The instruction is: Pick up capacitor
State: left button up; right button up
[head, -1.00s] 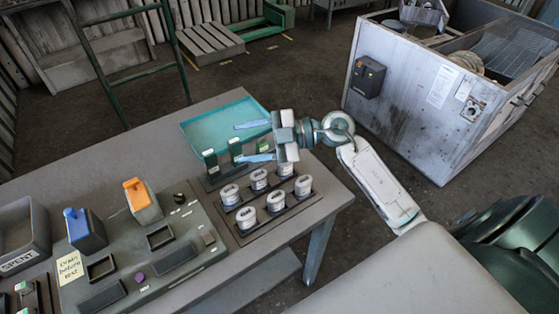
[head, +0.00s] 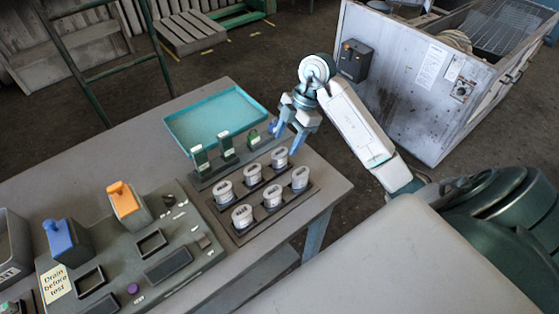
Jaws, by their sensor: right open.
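Several pale, short oval cans that look like the capacitors stand upright in two rows in a dark rack on the table. The back-right can (head: 279,157) is closest to my right gripper (head: 287,138). That gripper points down, open and empty, with its blue fingertips just behind this can; I cannot tell whether it touches anything. Other cans are the front-left one (head: 242,216) and the right one (head: 300,178). My left gripper is not in view.
Behind the rack are upright green pieces (head: 226,146) in a dark holder and an empty teal tray (head: 215,118). Left is a test panel (head: 130,250) with orange-topped (head: 124,203) and blue-topped (head: 58,240) blocks. A metal cabinet (head: 410,90) stands beyond the table.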

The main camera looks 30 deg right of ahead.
aim_at(281, 152)
jog(key=b+x, duration=0.1)
jog(key=x, duration=0.3)
jog(key=shift+a+f, duration=0.1)
jog(key=shift+f, duration=0.2)
jog(key=shift+w+a+f+b, duration=0.1)
jog(key=shift+a+f+b, duration=0.2)
jog(key=shift+f, duration=0.25)
jog(key=c, duration=0.9)
jog(key=shift+r, duration=0.1)
